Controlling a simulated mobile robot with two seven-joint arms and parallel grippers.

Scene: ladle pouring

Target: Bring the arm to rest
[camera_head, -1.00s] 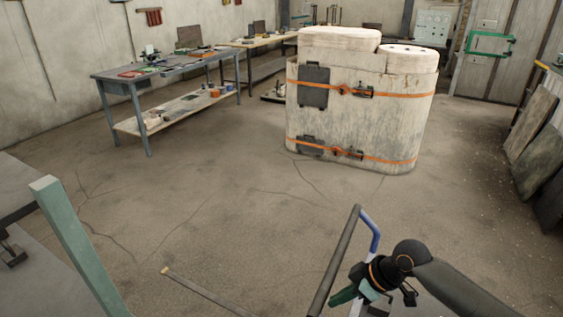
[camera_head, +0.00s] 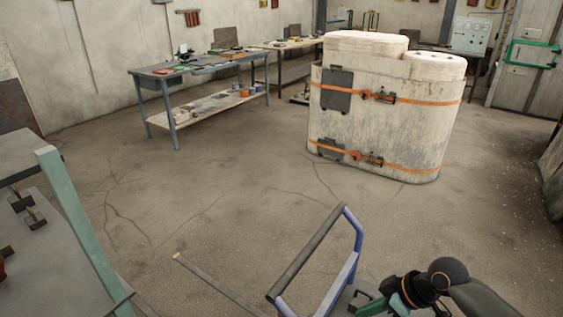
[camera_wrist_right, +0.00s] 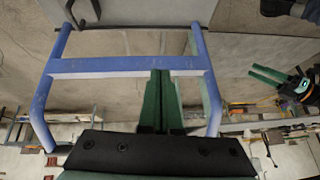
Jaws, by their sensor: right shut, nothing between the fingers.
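My right arm comes in from the lower right of the head view, bent at a dark round joint. Its gripper (camera_head: 364,308) has green fingers, low at the bottom edge, to the right of a blue cart frame (camera_head: 349,278). In the right wrist view my right gripper (camera_wrist_right: 160,80) is shut with its green fingers together and nothing between them. The blue frame (camera_wrist_right: 110,67) spans behind the fingers there; I cannot tell whether they touch it. A green-fingered gripper, seemingly my left (camera_wrist_right: 266,76), shows at the right of that view; its finger gap is unclear.
A big pale tank (camera_head: 380,125) with orange straps stands ahead. A workbench (camera_head: 180,72) stands at the back left. A grey table (camera_head: 40,230) and a green post (camera_head: 80,225) are near left. A thin bar (camera_head: 215,280) lies low in the middle. The central floor is open.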

